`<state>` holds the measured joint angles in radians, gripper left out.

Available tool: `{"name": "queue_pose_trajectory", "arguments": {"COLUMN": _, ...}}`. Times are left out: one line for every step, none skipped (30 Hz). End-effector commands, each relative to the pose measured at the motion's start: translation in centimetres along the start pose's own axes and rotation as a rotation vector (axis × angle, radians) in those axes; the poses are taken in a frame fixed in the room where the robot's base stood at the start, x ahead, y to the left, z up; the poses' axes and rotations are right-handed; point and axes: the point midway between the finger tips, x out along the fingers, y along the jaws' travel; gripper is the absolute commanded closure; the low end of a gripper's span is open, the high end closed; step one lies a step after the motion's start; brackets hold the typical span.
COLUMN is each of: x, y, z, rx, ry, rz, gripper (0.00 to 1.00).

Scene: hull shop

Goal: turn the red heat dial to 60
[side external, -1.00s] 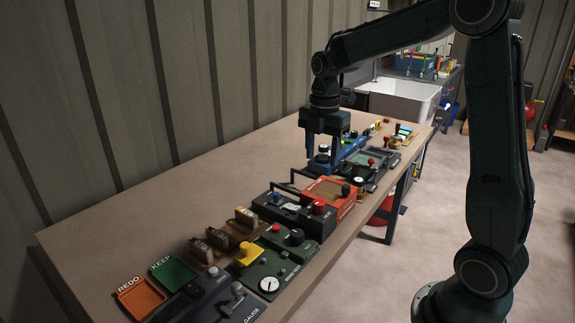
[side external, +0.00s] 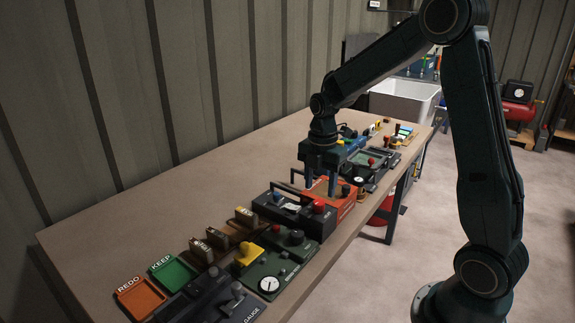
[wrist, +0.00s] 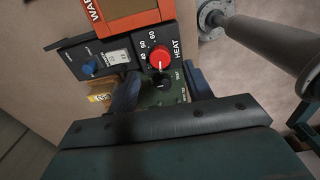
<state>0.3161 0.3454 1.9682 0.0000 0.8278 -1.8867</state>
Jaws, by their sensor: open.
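The red heat dial (side external: 318,207) sits on a black box (side external: 293,221) on the bench. In the wrist view the red dial (wrist: 160,57) is near the middle, beside the word HEAT and an arc of numbers that includes 40 and 60. A small white mark shows on the dial, but its exact reading is unclear. My gripper (side external: 320,193) is open and empty, pointing down above the bench at the orange box, just behind the dial. In the wrist view my gripper (wrist: 162,92) has its two fingers apart, below the dial in the picture.
A green panel (side external: 268,267) with a yellow knob and gauge is in front.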

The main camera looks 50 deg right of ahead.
Motion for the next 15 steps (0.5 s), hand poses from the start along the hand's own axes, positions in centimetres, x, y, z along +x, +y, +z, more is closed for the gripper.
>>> {"name": "queue_pose_trajectory", "arguments": {"x": 0.9, "y": -0.1, "z": 0.0, "rx": 0.0, "ry": 0.001, "rz": -0.004, "gripper": 0.5}}
{"name": "queue_pose_trajectory", "arguments": {"x": 1.3, "y": 0.0, "z": 0.0, "rx": 0.0, "ry": 0.001, "rz": -0.004, "gripper": 0.5}}
{"name": "queue_pose_trajectory", "arguments": {"x": 1.9, "y": 0.0, "z": 0.0, "rx": 0.0, "ry": 0.001, "rz": -0.004, "gripper": 0.5}}
{"name": "queue_pose_trajectory", "arguments": {"x": 2.3, "y": -0.1, "z": 0.0, "rx": 0.0, "ry": 0.001, "rz": -0.004, "gripper": 0.5}}
{"name": "queue_pose_trajectory", "arguments": {"x": 2.7, "y": -0.1, "z": 0.0, "rx": 0.0, "ry": 0.001, "rz": -0.004, "gripper": 0.5}}
{"name": "queue_pose_trajectory", "arguments": {"x": 3.1, "y": -0.1, "z": 0.0, "rx": 0.0, "ry": 0.001, "rz": -0.003, "gripper": 0.5}}
{"name": "queue_pose_trajectory", "arguments": {"x": 3.5, "y": -0.1, "z": 0.0, "rx": 0.0, "ry": 0.001, "rz": -0.004, "gripper": 0.5}}
{"name": "queue_pose_trajectory", "arguments": {"x": 3.8, "y": 0.0, "z": 0.0, "rx": 0.0, "ry": 0.001, "rz": -0.003, "gripper": 0.5}}
{"name": "queue_pose_trajectory", "arguments": {"x": 4.1, "y": 0.0, "z": 0.0, "rx": 0.0, "ry": 0.001, "rz": -0.002, "gripper": 0.5}}
{"name": "queue_pose_trajectory", "arguments": {"x": 4.3, "y": 0.0, "z": 0.0, "rx": 0.0, "ry": 0.001, "rz": -0.002, "gripper": 0.5}}
{"name": "queue_pose_trajectory", "arguments": {"x": 4.5, "y": 0.0, "z": 0.0, "rx": 0.0, "ry": 0.001, "rz": -0.002, "gripper": 0.5}}
{"name": "queue_pose_trajectory", "arguments": {"x": 4.7, "y": 0.0, "z": 0.0, "rx": 0.0, "ry": 0.0, "rz": -0.001, "gripper": 0.5}}
{"name": "queue_pose_trajectory", "arguments": {"x": 4.9, "y": 0.0, "z": 0.0, "rx": 0.0, "ry": 0.0, "rz": -0.001, "gripper": 0.5}}
{"name": "queue_pose_trajectory", "arguments": {"x": 5.0, "y": 0.0, "z": 0.0, "rx": 0.0, "ry": 0.0, "rz": -0.001, "gripper": 0.5}}
{"name": "queue_pose_trajectory", "arguments": {"x": 5.1, "y": 0.0, "z": 0.0, "rx": 0.0, "ry": 0.0, "rz": -0.001, "gripper": 0.5}}
